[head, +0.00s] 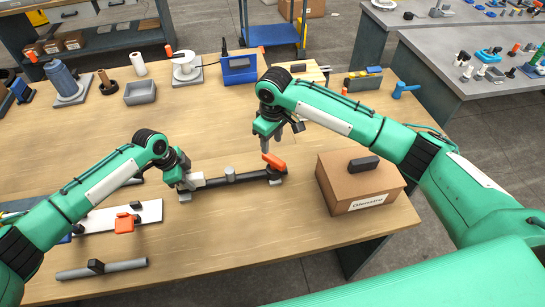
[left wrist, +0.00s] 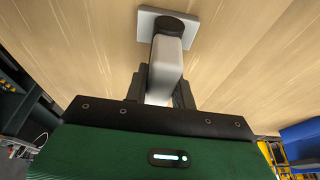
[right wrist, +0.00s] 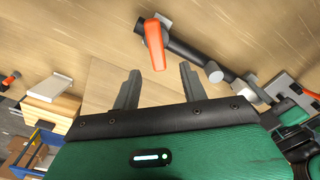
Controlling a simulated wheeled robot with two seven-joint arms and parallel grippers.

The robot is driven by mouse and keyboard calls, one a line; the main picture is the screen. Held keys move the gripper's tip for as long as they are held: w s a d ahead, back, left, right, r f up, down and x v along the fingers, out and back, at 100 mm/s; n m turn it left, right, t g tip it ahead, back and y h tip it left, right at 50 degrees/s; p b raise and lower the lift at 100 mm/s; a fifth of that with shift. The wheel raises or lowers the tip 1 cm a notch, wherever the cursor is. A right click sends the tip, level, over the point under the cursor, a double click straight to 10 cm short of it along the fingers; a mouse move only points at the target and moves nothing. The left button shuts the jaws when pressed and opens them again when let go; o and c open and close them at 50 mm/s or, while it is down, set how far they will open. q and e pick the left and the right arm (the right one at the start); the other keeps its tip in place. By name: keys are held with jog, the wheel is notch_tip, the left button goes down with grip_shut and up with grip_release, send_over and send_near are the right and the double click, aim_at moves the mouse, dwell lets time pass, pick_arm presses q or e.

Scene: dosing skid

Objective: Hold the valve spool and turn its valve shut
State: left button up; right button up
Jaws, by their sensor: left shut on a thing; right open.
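The valve spool (head: 234,177) is a dark pipe lying on the wooden table, with light grey parts along it. Its orange valve lever (head: 272,161) is at the right end; it also shows in the right wrist view (right wrist: 154,45). My left gripper (head: 187,184) is shut on a light grey block at the spool's left end; that block (left wrist: 164,65) fills the jaws in the left wrist view. My right gripper (head: 277,143) is open and empty, just above and behind the lever. In the right wrist view the lever appears beyond the gap between its fingertips (right wrist: 157,75), apart from them.
A labelled cardboard box (head: 345,186) with a black item on top stands right of the spool. A white plate (head: 92,219) with another orange-handled part (head: 124,224) and a grey pipe (head: 123,265) lie front left. A blue box (head: 239,70) and tools stand at the back.

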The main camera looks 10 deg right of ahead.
aim_at(273, 158)
jog(key=shift+d+r, duration=0.1)
jog(key=shift+d, duration=0.15)
jog(key=shift+f, duration=4.75)
